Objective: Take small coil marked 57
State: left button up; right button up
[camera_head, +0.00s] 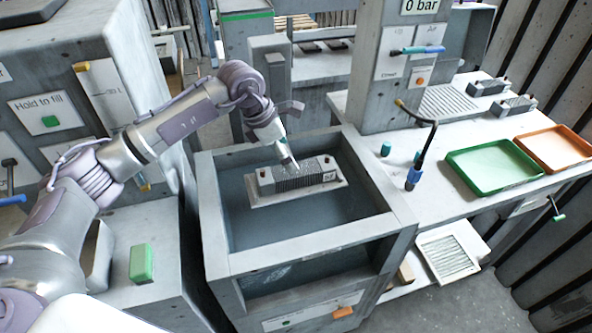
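A finned grey coil (298,177) lies on a light plate (262,201) inside the open-topped tank (240,262) in the middle. A small label is on its right end, too small to read surely. Two more small dark-grey coils, a rear one (488,87) and a front one (517,105), lie on the right-hand bench. My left gripper (291,161) points down over the coil in the tank, at or just above its top. I cannot tell whether it touches the coil or whether its fingers are open. My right gripper is not in view.
The tank rim (318,254) surrounds the coil. A green tray (494,166) and an orange tray (556,147), both empty, lie on the right bench (430,200). A blue nozzle on a black hose (413,175) stands beside the column (389,95). A green button (141,263) is at left.

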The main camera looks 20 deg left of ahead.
pick_arm(q)
jog(key=shift+w+d+f, duration=0.15)
jog(key=shift+w+f, duration=0.05)
jog(key=shift+f, duration=0.35)
jog(key=shift+w+d+f, duration=0.1)
jog(key=shift+w+f, duration=0.05)
jog(key=shift+f, duration=0.15)
jog(key=p+x, duration=0.2)
jog(key=shift+s+d+f, duration=0.1)
jog(key=shift+s+f, duration=0.1)
jog(key=shift+f, duration=0.15)
jog(key=shift+p+x, duration=0.35)
jog(key=shift+x, duration=0.7)
jog(key=shift+w+f, duration=0.1)
jog(key=shift+f, duration=0.15)
jog(key=shift+c, duration=0.8)
jog(key=c, duration=1.5)
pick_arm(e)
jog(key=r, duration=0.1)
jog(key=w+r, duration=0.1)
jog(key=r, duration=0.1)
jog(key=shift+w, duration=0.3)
pick_arm(q)
jog(key=shift+r, duration=0.15)
